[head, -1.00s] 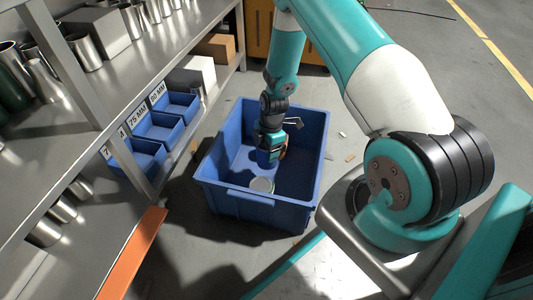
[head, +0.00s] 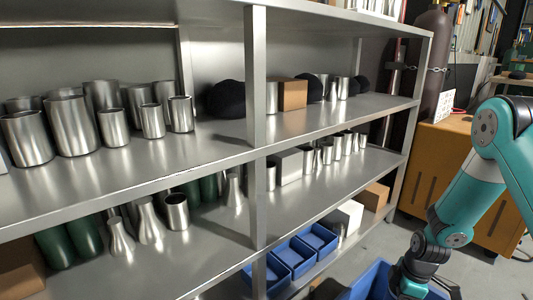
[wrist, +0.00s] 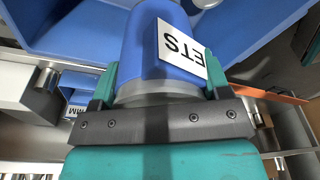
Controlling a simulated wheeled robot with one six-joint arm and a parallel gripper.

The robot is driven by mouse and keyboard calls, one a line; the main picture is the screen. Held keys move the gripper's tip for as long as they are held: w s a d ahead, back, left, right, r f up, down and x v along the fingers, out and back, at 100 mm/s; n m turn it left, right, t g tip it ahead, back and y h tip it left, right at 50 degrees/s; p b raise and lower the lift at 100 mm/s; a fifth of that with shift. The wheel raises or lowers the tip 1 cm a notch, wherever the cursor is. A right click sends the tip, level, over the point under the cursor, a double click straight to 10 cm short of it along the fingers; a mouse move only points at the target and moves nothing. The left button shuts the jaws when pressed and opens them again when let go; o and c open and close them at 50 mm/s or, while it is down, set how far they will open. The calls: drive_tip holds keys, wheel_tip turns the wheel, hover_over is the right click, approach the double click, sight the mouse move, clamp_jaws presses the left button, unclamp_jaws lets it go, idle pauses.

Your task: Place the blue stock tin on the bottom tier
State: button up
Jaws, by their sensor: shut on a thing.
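My gripper (wrist: 160,88) is shut on the blue stock tin (wrist: 150,35) in the wrist view, its fingers on both sides of it. The tin has a white label with black letters, "ETS" visible, upside down in the picture. In the head view my wrist is low at the bottom right, over the blue crate (head: 372,283); the fingers and tin cannot be made out there. The bottom tier (head: 367,229) of the steel rack is to the left of the crate and carries small blue bins (head: 298,255), a white box (head: 346,216) and a cardboard box (head: 374,196).
The upper tiers (head: 310,120) hold several steel cups and dark rounded objects. A rack post (head: 258,200) stands in front of the shelves. In the wrist view, a blue crate wall (wrist: 70,30) and a round metallic top (wrist: 207,3) are close to the tin. An orange cabinet (head: 435,175) stands behind right.

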drive_tip(key=w+a+r+m+t+h+p, duration=0.1)
drive_tip(key=w+a+r+m+p, duration=0.2)
drive_tip(key=r+m, duration=0.45)
drive_tip(key=a+r+m+h+p, duration=0.1)
drive_tip(key=a+r+m+p, duration=0.35)
drive_tip(key=r+m, duration=0.3)
drive_tip(key=s+r+p, duration=0.4)
drive_tip(key=r+p, duration=1.3)
drive_tip(key=p, duration=0.2)
drive_tip(key=s+d+r+n+p, duration=0.1)
drive_tip(key=s+r+p, duration=0.3)
drive_tip(key=r+p, duration=1.3)
drive_tip(key=shift+d+p, duration=0.15)
drive_tip(key=shift+p, duration=0.75)
drive_tip(key=shift+s+d+f, duration=0.1)
